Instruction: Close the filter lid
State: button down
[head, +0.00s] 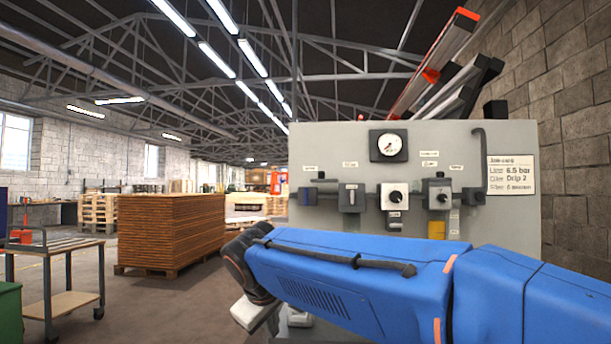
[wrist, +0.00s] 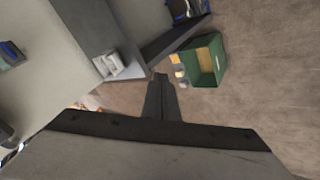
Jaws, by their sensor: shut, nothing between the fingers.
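The grey panel (head: 340,150) stands ahead, with a row of fittings on a pipe across its face. A yellow part (head: 436,229) hangs below the right knob. I cannot tell which of these is the filter or where its lid is. My gripper (wrist: 161,84) is shut and empty in the wrist view, pointing past the edge of a grey surface. My blue arm crosses in front of the panel's lower part and hides it.
A round gauge (head: 388,146) and a printed sign (head: 511,174) are on the panel. A trolley (head: 62,246) and stacked boards (head: 170,230) stand to the left. The wrist view shows a green bin (wrist: 205,60) on the floor. Open floor lies between the trolley and boards.

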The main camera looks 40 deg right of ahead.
jog(key=w+d+r+g+h, duration=0.1)
jog(key=w+d+r+h, duration=0.3)
jog(key=w+d+r, duration=0.65)
jog(key=w+d+r+h, duration=0.45)
jog(key=w+r, duration=0.25)
jog(key=r, duration=0.6)
jog(key=w+d+r+g+h, duration=0.1)
jog(key=w+d+r+h, duration=0.3)
jog(key=w+d+r, duration=0.65)
jog(key=s+d+r, duration=0.1)
jog(key=s+d, duration=0.2)
jog(key=d, duration=0.6)
jog(key=shift+s+r+n, duration=0.25)
jog(key=shift+r+n, duration=0.05)
jog(key=s+d, duration=0.4)
jog(key=s, duration=0.1)
jog(key=s+d, duration=0.2)
jog(key=s, duration=0.1)
jog(key=shift+d, duration=0.35)
